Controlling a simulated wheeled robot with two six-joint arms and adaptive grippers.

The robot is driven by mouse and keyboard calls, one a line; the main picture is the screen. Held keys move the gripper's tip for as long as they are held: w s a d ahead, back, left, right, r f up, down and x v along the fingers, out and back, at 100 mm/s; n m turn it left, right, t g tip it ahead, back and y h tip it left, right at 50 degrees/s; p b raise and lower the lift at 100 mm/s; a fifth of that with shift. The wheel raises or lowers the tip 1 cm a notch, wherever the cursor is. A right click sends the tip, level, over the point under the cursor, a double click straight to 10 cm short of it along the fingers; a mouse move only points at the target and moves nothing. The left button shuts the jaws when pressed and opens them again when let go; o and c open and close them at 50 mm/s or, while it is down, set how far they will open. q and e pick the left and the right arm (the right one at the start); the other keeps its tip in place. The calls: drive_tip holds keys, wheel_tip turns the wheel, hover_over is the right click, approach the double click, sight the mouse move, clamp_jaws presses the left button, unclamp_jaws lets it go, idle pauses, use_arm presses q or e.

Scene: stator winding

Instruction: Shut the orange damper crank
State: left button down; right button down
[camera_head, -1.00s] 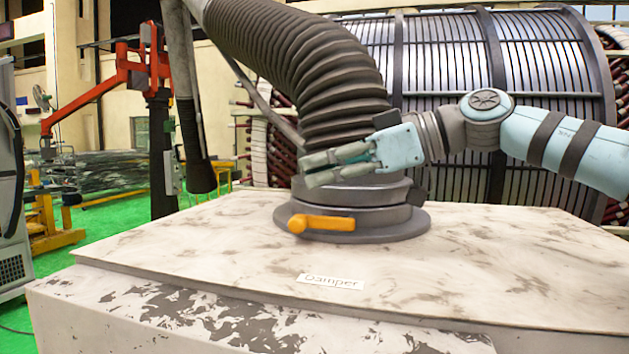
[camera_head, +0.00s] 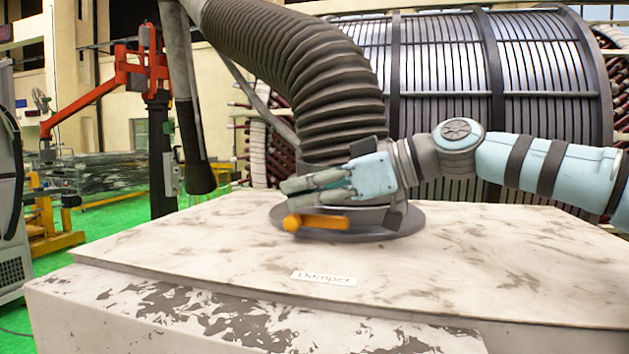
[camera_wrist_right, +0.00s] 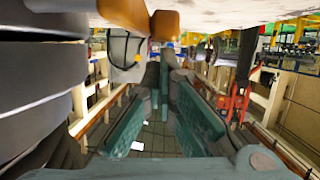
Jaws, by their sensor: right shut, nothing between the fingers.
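The orange damper crank (camera_head: 318,222) lies across the front of the dark round damper collar (camera_head: 385,230), its knob end at the left. In the right wrist view the crank (camera_wrist_right: 165,25) shows at the top, just beyond the fingertips. My right gripper (camera_head: 284,193) is shut and empty. In the head view its fingers are just above and behind the crank's knob end; I cannot tell whether they touch it. In the right wrist view my gripper's fingers (camera_wrist_right: 163,65) come together at their tips. My left gripper is not in view.
A ribbed black hose (camera_head: 310,80) rises from the collar. A white label reading "Damper" (camera_head: 324,278) lies on the pale, worn cabinet top (camera_head: 450,270). The large stator (camera_head: 445,80) stands behind. The cabinet top around the collar is clear.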

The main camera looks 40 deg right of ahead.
drive_tip(key=shift+r+p, duration=0.95)
drive_tip(key=shift+r, duration=0.05)
drive_tip(key=s+d+r+p, duration=0.2)
drive_tip(key=s+d+r, duration=0.2)
drive_tip(key=s+r, duration=0.3)
wheel_tip(320, 180, up, 2)
drive_tip(key=shift+s+d+r+p, duration=0.15)
drive_tip(key=shift+s+d+p, duration=0.15)
drive_tip(key=shift+p, duration=0.05)
drive_tip(key=shift+w+a, duration=0.1)
drive_tip(key=shift+w, duration=0.05)
